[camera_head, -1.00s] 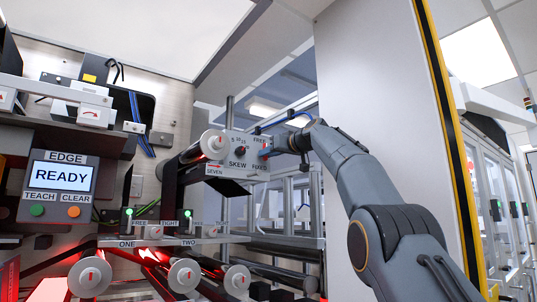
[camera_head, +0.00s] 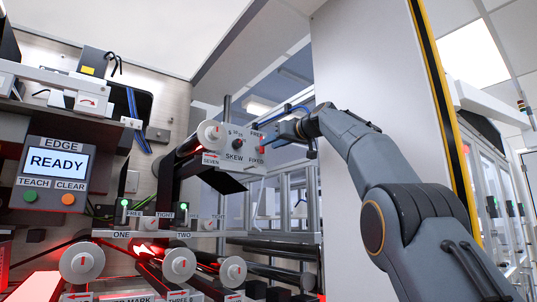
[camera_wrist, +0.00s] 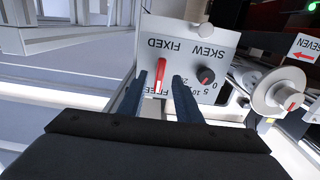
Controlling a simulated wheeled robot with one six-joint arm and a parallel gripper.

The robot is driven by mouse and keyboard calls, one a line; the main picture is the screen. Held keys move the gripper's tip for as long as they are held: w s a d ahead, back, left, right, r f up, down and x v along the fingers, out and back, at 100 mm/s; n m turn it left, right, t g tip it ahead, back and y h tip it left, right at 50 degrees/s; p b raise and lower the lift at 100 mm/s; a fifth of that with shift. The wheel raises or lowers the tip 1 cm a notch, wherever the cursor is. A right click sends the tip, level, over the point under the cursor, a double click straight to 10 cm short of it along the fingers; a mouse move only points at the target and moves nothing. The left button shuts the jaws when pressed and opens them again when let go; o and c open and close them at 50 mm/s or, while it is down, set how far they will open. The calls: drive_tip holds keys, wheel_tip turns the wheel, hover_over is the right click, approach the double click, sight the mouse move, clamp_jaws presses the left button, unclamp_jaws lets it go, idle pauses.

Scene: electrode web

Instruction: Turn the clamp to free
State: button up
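The clamp is a red lever (camera_wrist: 161,75) on a light panel (camera_wrist: 220,37) marked SKEW, FIXED and FREE. In the wrist view the panel shows upside down, with the lever between the FIXED and FREE words. My gripper (camera_wrist: 164,80) has its two dark fingers apart, one on each side of the lever, with visible gaps. In the head view the panel (camera_head: 219,159) stands near the middle, and my gripper (camera_head: 272,140) is at its right side. There the lever (camera_head: 262,144) is small and partly hidden. I cannot tell exactly which word it points to.
A black skew knob (camera_wrist: 206,75) sits beside the lever on the same panel. A white roller marked SEVEN (camera_head: 212,134) is close by at the left. A READY screen (camera_head: 58,162) and several lower rollers are further left. A tall white wall panel (camera_head: 365,70) stands behind my arm.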

drive_tip(key=shift+b+v, duration=1.2)
drive_tip(key=shift+v, duration=0.45)
